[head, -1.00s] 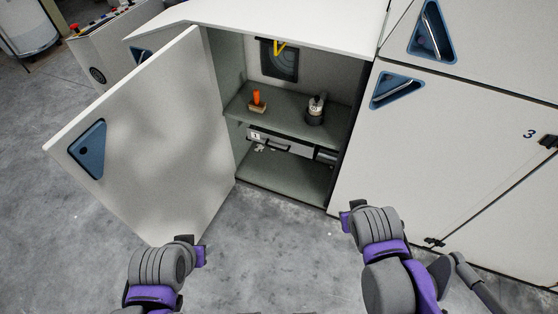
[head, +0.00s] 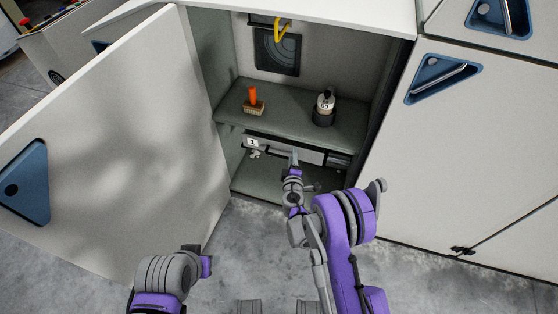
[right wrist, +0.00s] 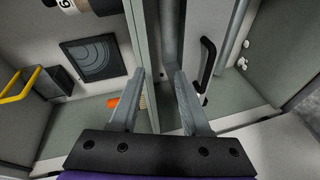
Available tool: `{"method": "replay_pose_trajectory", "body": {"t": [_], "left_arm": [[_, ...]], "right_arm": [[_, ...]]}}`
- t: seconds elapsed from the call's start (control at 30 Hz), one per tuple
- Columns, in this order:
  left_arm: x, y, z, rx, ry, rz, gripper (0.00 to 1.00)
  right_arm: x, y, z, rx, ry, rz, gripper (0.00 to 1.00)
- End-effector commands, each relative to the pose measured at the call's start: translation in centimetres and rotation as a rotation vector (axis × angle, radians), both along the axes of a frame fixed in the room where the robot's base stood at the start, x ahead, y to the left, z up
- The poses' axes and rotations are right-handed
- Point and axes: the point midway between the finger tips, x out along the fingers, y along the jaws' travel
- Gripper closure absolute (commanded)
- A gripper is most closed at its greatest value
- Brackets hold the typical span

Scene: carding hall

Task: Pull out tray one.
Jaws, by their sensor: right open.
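Tray one (head: 311,156) is a grey tray under the green shelf inside the open cabinet, with a white label "1" (head: 251,142) at its left end. My right gripper (head: 294,158) is in front of the tray and hides part of it. In the right wrist view the two fingers (right wrist: 160,76) are open with nothing held between them. The tray's black handle (right wrist: 207,66) shows just right of the right finger, not between the fingers.
The cabinet door (head: 120,140) stands open on the left. The shelf (head: 280,112) above the tray holds an orange-handled brush (head: 253,100) and a bottle marked 60 (head: 325,104) in a dark holder. Closed white panels (head: 450,150) stand on the right.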

Motion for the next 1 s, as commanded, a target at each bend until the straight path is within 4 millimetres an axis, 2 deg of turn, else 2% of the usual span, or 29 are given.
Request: {"method": "replay_pose_trajectory", "body": {"t": [0.03,0.1,0.23,0.37,0.47,0.8,1.0], "left_arm": [[0.1,0.0,-1.1,0.000,0.004,0.000,0.50],[0.1,0.0,-1.7,0.000,0.006,0.000,0.50],[0.2,0.0,-2.3,0.000,0.008,0.000,0.50],[0.2,0.0,-2.5,0.000,0.009,0.000,0.50],[0.2,0.0,-2.6,0.000,0.009,0.000,0.50],[0.4,0.0,-3.9,0.000,0.013,0.000,0.50],[0.4,0.0,-4.4,0.000,0.015,0.000,0.50]], "right_arm": [[-0.1,1.2,-3.2,-0.033,-0.007,0.037,0.53],[-0.5,2.5,-5.8,-0.074,-0.016,0.079,0.53],[-1.0,3.8,-8.7,-0.118,-0.026,0.128,0.53],[-0.7,4.3,-9.6,-0.133,-0.030,0.143,0.53],[0.4,4.4,-9.8,-0.136,-0.031,0.144,0.53],[6.7,4.8,-11.0,-0.134,-0.030,0.141,0.53],[8.9,5.0,-11.3,-0.135,-0.030,0.141,0.53]]}}
